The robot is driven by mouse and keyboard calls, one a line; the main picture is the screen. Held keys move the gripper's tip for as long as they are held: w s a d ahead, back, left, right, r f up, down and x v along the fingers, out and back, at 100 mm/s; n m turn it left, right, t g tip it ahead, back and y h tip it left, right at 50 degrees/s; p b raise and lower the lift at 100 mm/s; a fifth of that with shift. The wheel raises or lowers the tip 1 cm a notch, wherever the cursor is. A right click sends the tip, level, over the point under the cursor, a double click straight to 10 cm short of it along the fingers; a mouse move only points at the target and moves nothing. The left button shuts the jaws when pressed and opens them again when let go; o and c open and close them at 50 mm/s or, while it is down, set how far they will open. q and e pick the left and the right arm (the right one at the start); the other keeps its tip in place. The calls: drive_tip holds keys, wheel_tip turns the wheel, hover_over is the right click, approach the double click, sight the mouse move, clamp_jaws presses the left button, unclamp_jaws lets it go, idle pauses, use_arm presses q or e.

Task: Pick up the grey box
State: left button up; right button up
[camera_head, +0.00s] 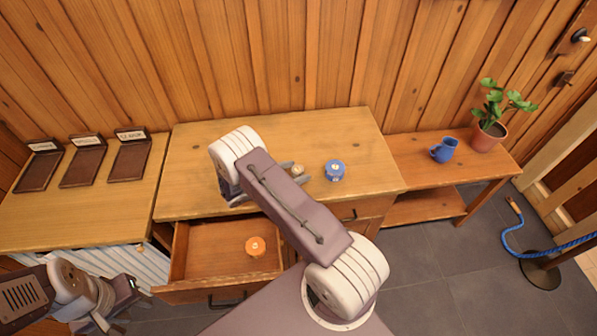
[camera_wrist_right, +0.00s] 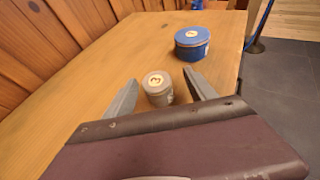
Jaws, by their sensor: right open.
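The grey box is a small round tin with a pale lid marked 3, standing upright on the wooden cabinet top; it shows in the right wrist view (camera_wrist_right: 158,92) and, partly hidden by my arm, in the head view (camera_head: 298,169). My right gripper (camera_wrist_right: 160,77) is open, with one finger on each side of the tin. Small gaps appear between the fingers and the tin. My left gripper (camera_head: 120,312) is at the lower left of the head view, away from the tin; its fingers look apart and empty.
A larger blue round tin (camera_head: 335,171) stands right of the grey box. An open drawer (camera_head: 205,262) below holds an orange round tin (camera_head: 255,246). A blue mug (camera_head: 443,150) and potted plant (camera_head: 488,135) stand on the right bench. Dark trays (camera_head: 84,165) lie at left.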

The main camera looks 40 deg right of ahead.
sight(302, 168)
drive_tip(key=shift+w+d+p, duration=0.2)
drive_tip(key=shift+d+p, duration=0.1)
drive_tip(key=shift+d, duration=0.05)
drive_tip(key=x, duration=0.4)
drive_tip(key=shift+w+d+f+p, duration=0.1)
drive_tip(key=shift+d+f+p, duration=0.05)
drive_tip(key=shift+p, duration=0.15)
drive_tip(key=shift+c, duration=1)
drive_tip(key=c, duration=0.6)
clamp_jaws()
wheel_tip(302, 168, up, 5)
drive_tip(key=shift+f, duration=0.25)
drive_tip(key=s+a+r, duration=0.4)
drive_tip(key=s+r, duration=0.2)
drive_tip(key=s, duration=0.5)
drive_tip(key=shift+r+b, duration=0.3)
drive_tip(key=shift+b, duration=0.15)
